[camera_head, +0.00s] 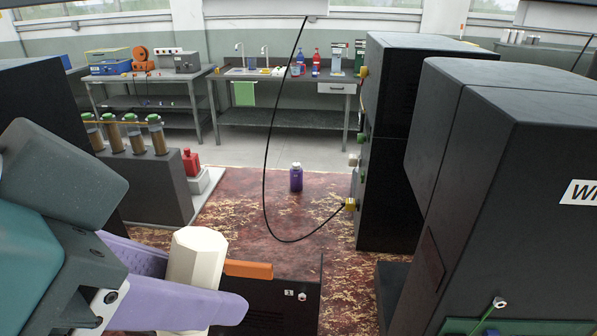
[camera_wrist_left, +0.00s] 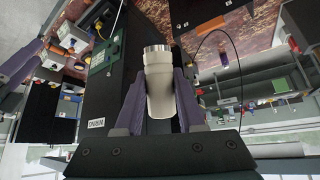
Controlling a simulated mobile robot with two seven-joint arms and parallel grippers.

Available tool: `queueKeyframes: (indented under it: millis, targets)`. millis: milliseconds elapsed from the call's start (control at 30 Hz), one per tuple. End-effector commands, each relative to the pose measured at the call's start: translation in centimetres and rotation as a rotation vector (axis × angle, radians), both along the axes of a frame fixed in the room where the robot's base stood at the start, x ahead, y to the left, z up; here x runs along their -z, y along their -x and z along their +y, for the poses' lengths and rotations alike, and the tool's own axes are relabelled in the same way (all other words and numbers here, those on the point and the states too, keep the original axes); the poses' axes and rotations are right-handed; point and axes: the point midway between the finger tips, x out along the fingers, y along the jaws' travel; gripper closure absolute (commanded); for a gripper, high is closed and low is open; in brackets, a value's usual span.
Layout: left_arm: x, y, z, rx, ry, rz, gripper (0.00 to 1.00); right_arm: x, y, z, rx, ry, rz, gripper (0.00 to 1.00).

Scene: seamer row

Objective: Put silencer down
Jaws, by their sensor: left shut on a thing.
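A cream-white silencer (camera_head: 195,263), a ribbed cylinder, is held in my left gripper. It also shows in the left wrist view (camera_wrist_left: 160,88), where a metal ring caps its far end. My left gripper (camera_wrist_left: 158,100) has purple fingers pressed on both sides of the silencer. The silencer stands about upright in the head view, in front of a low black box (camera_head: 270,305) with an orange strip. I cannot tell whether it touches anything below. Purple finger-like parts (camera_wrist_left: 22,62) at the left edge of the wrist view look like my right gripper, but their opening is unclear.
Black machine housings (camera_head: 480,170) fill the right side. A dark stand (camera_head: 130,180) with several brown cylinders is at left. A purple bottle (camera_head: 296,177) stands on the red patterned floor (camera_head: 240,205). A black cable (camera_head: 265,150) hangs in the middle. Workbenches (camera_head: 285,82) stand behind.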

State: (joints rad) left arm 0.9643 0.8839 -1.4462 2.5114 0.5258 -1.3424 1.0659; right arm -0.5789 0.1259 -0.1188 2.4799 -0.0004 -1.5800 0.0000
Motion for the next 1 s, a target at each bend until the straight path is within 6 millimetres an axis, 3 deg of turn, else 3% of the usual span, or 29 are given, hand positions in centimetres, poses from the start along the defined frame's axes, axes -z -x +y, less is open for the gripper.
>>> queueKeyframes:
  millis: [33, 100, 300, 500, 667, 800, 1000]
  targets:
    - [4.1, 0.5, -1.1, 0.052, 0.021, -0.019, 1.00, 3.7, 0.0, 0.0, 0.000, -0.001, 0.001, 0.29]
    - [6.7, 0.3, -2.6, 0.124, 0.046, -0.056, 1.00, 6.1, 0.0, 0.1, 0.000, -0.002, 0.001, 0.29]
    - [13.3, -0.4, -6.4, 0.295, 0.122, -0.135, 1.00, 12.8, 0.0, 0.2, 0.002, -0.007, 0.002, 0.29]
    - [19.2, -1.6, -8.2, 0.393, 0.193, -0.197, 1.00, 19.5, 0.1, 0.3, 0.003, -0.009, 0.001, 0.29]
    - [24.1, -3.2, -7.6, 0.410, 0.243, -0.243, 1.00, 24.9, 0.1, 0.3, 0.004, -0.010, 0.001, 0.29]
    - [28.4, -4.7, -5.6, 0.382, 0.273, -0.286, 1.00, 29.3, 0.1, 0.3, 0.003, -0.009, 0.001, 0.29]
    - [33.0, -6.3, -1.8, 0.308, 0.293, -0.338, 1.00, 33.5, 0.1, 0.2, 0.003, -0.009, 0.002, 0.29]
